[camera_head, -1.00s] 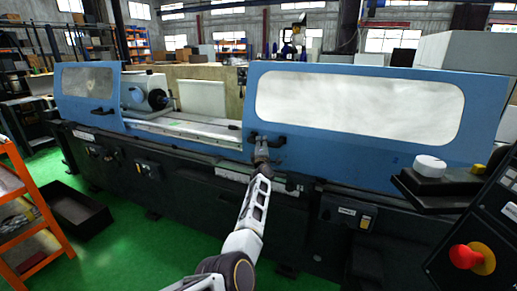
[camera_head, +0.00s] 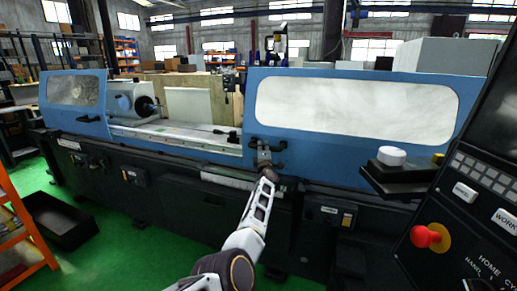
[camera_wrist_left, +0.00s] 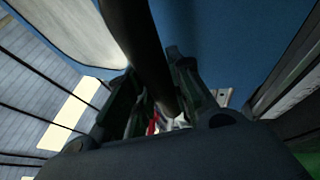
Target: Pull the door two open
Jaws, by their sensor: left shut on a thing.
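The right-hand blue sliding door (camera_head: 300,150), with a large pale window, covers the right part of the grinder; I take it as door two. Its short black handle (camera_head: 282,146) is at its lower left corner. My left gripper (camera_head: 265,148) is shut on this handle, with the arm reaching up from below. In the left wrist view the dark handle bar (camera_wrist_left: 150,55) runs between the fingers (camera_wrist_left: 160,105), against the blue door. The left-hand blue door (camera_head: 72,118) stands apart, with the work area open between the doors. My right gripper is not in view.
A control panel (camera_head: 470,225) with a red stop button stands close at the right. A black ledge with a white knob (camera_head: 391,156) juts out beside it. A black bin (camera_head: 65,222) and an orange rack (camera_head: 22,240) are at the left.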

